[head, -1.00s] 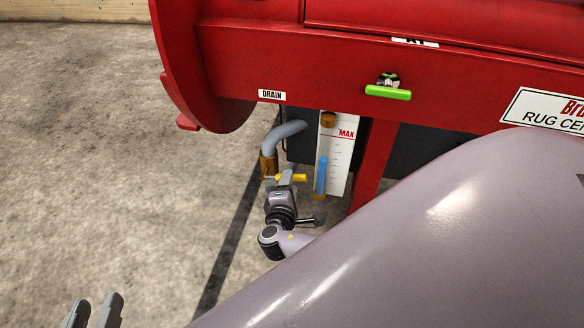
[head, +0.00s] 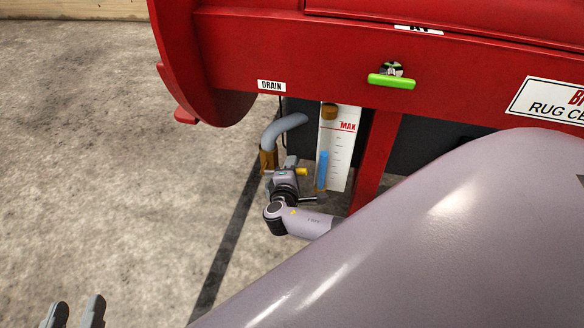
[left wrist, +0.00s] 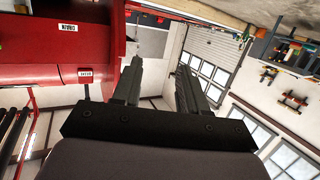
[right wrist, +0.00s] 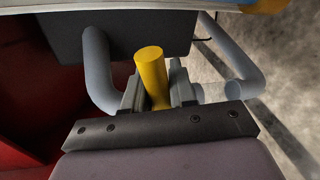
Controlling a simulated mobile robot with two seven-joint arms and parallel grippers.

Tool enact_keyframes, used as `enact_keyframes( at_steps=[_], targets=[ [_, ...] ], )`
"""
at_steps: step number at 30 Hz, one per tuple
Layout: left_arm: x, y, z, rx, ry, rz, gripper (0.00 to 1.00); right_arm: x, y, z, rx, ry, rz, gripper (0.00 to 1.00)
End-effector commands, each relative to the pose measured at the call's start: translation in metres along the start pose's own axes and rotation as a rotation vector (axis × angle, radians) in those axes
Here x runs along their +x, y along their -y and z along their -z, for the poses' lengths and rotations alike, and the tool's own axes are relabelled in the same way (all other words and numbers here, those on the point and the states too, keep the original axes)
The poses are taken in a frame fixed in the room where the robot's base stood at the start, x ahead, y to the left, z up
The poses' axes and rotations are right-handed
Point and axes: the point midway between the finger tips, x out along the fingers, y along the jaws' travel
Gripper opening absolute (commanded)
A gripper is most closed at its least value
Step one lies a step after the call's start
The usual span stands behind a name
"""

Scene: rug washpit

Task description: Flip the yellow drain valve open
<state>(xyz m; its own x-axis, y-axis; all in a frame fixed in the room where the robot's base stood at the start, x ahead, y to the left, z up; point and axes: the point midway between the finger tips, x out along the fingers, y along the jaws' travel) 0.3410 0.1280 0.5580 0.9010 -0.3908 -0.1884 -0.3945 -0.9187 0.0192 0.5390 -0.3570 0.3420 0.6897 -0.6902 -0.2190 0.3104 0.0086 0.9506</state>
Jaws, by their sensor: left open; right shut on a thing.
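The yellow drain valve (head: 301,172) is below the DRAIN label on the red machine, at the lower end of a bent grey pipe. Its handle lies roughly level in the head view, its middle hidden by my right gripper (head: 287,168). In the right wrist view the yellow handle (right wrist: 151,68) stands between the two fingers of my right gripper (right wrist: 158,88), which is shut on it. My left gripper (head: 73,311) is open and empty at the lower left, far from the valve. Its open fingers (left wrist: 158,82) show in the left wrist view.
A gauge (head: 338,145) with a MAX mark and blue column stands just right of the valve. A grey pipe (head: 283,128) bends above it. A red leg (head: 375,160) is further right. A green handle (head: 391,82) is higher up. Concrete floor (head: 100,170) at left is clear.

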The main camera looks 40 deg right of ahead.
Motion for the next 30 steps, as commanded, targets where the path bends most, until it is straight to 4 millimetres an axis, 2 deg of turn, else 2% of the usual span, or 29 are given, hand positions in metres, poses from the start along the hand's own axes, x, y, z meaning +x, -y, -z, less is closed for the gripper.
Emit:
enact_keyframes(
  at_steps=[4, 12, 17, 29, 30],
  targets=[
    [-0.001, -0.002, 0.006, -0.021, 0.011, -0.011, 0.43, -0.002, -0.008, 0.001, -0.058, 0.011, 0.008, 0.00],
    [0.012, -0.011, 0.001, -0.130, 0.085, -0.049, 0.43, -0.006, -0.030, 0.005, -0.322, 0.064, 0.043, 0.00],
    [0.014, -0.013, 0.000, -0.157, 0.100, -0.060, 0.43, -0.007, -0.036, 0.009, -0.440, 0.087, 0.057, 0.00],
    [0.015, -0.015, -0.002, -0.165, 0.105, -0.064, 0.43, -0.007, -0.037, 0.010, -0.483, 0.095, 0.062, 0.00],
    [0.015, -0.015, -0.002, -0.165, 0.105, -0.064, 0.43, -0.007, -0.037, 0.010, -0.483, 0.095, 0.062, 0.29]
  ],
)
